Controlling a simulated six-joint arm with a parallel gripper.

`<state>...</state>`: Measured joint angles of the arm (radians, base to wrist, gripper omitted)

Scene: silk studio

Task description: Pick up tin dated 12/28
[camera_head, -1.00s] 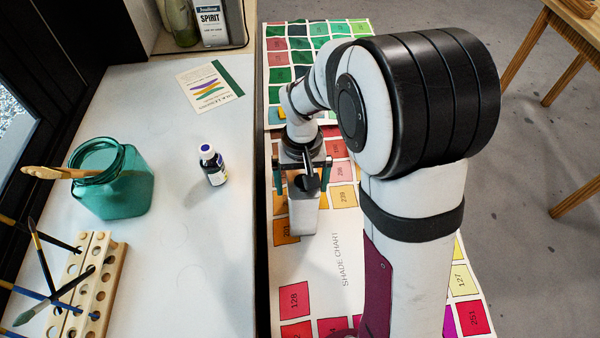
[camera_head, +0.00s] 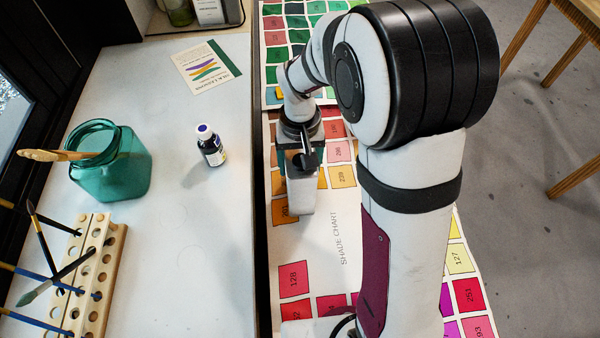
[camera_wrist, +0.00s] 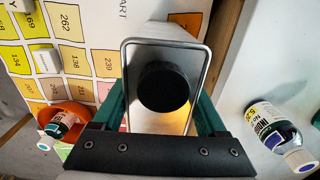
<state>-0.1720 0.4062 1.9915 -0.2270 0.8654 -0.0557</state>
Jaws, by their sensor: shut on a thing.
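A pale rectangular metal tin (camera_head: 301,198) with a round black cap stands on the shade chart in the head view, at the chart's left side. In the wrist view the tin (camera_wrist: 133,75) shows from above, with its black cap in the middle. My gripper (camera_head: 302,162) is shut on the tin, with a teal finger at each side of it in the wrist view (camera_wrist: 162,112). No date on the tin can be read in these frames.
A small ink bottle (camera_head: 211,148) stands on the white counter (camera_head: 180,260) left of the tin. A teal jar (camera_head: 125,170) and a wooden brush rack (camera_head: 105,265) stand farther left. In the wrist view, an orange bowl (camera_wrist: 72,108) holds a small bottle.

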